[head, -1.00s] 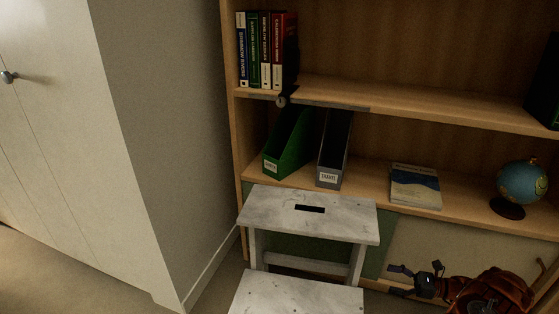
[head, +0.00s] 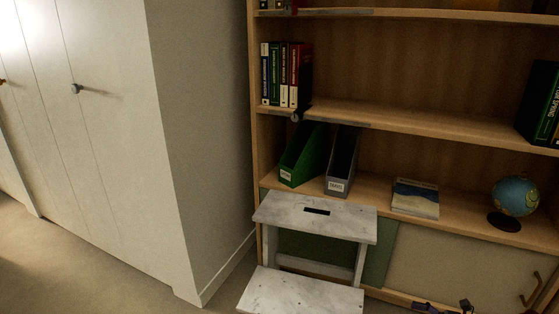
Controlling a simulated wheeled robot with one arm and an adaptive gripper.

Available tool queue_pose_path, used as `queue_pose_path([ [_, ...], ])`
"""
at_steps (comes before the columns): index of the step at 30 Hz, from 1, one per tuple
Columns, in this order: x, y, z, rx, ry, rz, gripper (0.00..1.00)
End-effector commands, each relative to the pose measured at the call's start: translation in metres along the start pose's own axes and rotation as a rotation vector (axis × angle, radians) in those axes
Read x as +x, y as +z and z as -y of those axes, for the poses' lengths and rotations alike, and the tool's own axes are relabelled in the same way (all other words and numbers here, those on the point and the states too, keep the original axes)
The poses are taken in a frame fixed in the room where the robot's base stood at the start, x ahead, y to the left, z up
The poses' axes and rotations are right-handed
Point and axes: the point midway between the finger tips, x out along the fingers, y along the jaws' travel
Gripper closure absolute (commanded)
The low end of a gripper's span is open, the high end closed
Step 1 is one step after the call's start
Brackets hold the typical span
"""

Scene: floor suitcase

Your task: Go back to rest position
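My gripper (head: 440,307) shows only as small dark parts at the bottom edge of the head view, right of the step stool, in front of the shelf's lower cabinet. Most of it is cut off by the frame, so its fingers cannot be judged and nothing held can be seen. No suitcase is in view.
A grey-white step stool (head: 315,216) stands before the wooden bookshelf (head: 400,120). The shelf holds books (head: 285,75), a green file holder (head: 303,155), a grey one (head: 341,163), a flat book (head: 415,198) and a globe (head: 514,196). A white wardrobe (head: 110,130) stands left. Floor (head: 80,265) shows clear at lower left.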

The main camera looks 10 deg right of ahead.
Motion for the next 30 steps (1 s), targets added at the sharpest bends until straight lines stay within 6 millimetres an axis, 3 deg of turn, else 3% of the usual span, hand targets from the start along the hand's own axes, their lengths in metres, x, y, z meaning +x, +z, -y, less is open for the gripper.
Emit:
queue_pose_path([
  [14, 0.038, 0.069, 0.002, -0.047, 0.105, -0.073, 0.21],
  [20, 0.072, 0.126, -0.002, -0.095, 0.197, -0.140, 0.21],
  [30, 0.137, 0.234, -0.030, -0.210, 0.393, -0.269, 0.21],
])
